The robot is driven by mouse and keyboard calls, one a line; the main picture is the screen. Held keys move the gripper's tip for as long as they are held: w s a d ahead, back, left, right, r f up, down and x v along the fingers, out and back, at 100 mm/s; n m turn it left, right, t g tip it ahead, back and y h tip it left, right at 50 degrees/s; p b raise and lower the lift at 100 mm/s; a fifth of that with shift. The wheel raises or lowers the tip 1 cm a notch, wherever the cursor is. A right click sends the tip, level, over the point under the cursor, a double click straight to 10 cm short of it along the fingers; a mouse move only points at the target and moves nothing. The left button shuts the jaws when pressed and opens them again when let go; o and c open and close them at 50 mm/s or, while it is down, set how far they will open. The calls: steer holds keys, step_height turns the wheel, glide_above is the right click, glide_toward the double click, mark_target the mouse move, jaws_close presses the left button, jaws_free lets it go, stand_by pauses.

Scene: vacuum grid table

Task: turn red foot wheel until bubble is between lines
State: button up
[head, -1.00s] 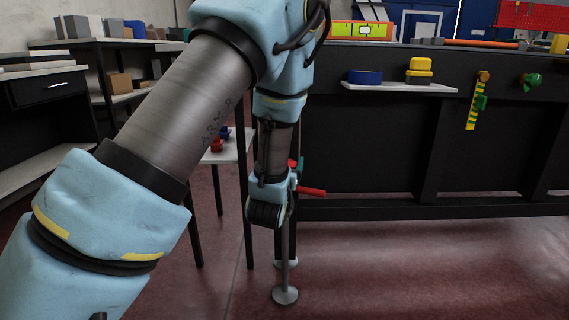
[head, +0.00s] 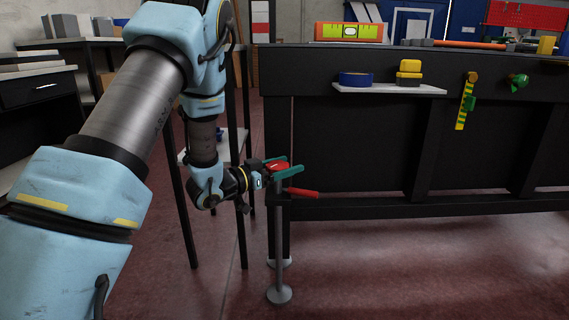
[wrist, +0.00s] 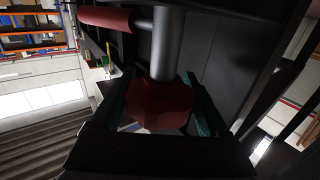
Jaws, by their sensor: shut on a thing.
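The red foot wheel (head: 279,167) sits at the top of a grey foot rod (head: 279,240) at the table's left corner. My gripper (head: 282,165) reaches it from the left, its teal fingers shut on the wheel's two sides. In the wrist view the dark red lobed wheel (wrist: 158,104) lies between the fingers, with the grey rod (wrist: 167,45) running up from it.
A red handle (head: 302,193) sticks out just right of the wheel, and shows close by in the wrist view (wrist: 105,18). A shelf (head: 390,89) on the table front holds blue and yellow items. A dark stand with thin legs (head: 182,200) is left. The floor in front is clear.

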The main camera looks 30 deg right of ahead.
steer(key=shift+m+g, duration=0.3)
steer(key=shift+g, duration=0.2)
steer(key=o, duration=1.2)
steer(key=shift+s, duration=0.1)
steer(key=shift+o, duration=0.2)
steer(key=s+a+p, duration=0.1)
steer(key=a+p, duration=0.2)
steer(key=a, duration=0.7)
steer(key=shift+s+a, duration=0.15)
steer(key=shift+a, duration=0.2)
